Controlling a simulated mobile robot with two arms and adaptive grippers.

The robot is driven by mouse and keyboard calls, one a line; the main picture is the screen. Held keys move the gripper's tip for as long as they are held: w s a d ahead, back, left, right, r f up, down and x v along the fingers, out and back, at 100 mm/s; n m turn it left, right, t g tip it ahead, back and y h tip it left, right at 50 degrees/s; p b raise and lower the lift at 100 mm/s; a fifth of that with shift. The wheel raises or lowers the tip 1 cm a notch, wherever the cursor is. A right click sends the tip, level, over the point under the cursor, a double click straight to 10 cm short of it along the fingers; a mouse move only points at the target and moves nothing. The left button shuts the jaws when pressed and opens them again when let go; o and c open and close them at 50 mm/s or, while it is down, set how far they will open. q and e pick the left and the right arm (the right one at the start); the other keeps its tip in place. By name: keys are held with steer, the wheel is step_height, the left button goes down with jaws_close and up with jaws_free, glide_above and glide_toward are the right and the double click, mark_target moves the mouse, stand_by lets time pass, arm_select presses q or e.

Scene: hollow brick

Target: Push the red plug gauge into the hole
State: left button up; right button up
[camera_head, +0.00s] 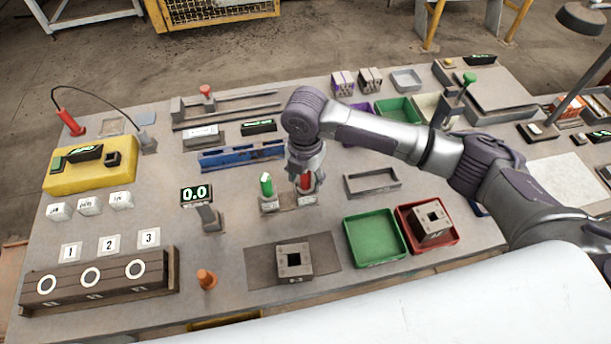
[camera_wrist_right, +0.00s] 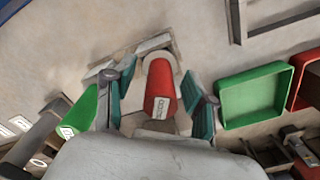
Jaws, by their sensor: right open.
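The red plug gauge (camera_head: 306,181) stands upright in a small grey holder (camera_head: 288,203) near the middle of the table. It also shows in the right wrist view (camera_wrist_right: 161,92), between the fingers. My right gripper (camera_head: 305,172) is right above and around the red plug gauge. Its fingers (camera_wrist_right: 160,98) are apart, one on each side of the red plug, with gaps visible. A green plug gauge (camera_head: 266,185) stands in the same holder to the left. A hollow brick (camera_head: 294,261) with a dark square hole lies on a dark mat (camera_head: 262,268) in front. My left gripper is not in view.
A green tray (camera_head: 374,238) and a red tray (camera_head: 455,240) holding another hollow brick (camera_head: 431,221) stand at the front right. A display reading 0.0 (camera_head: 196,194) stands left of the holder. An orange cone-like piece (camera_head: 207,279) stands left of the mat. A blue rail (camera_head: 240,155) lies behind.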

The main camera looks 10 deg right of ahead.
step_height(320, 180, up, 12)
steer(key=shift+r, duration=0.1)
stand_by(0.4)
stand_by(0.5)
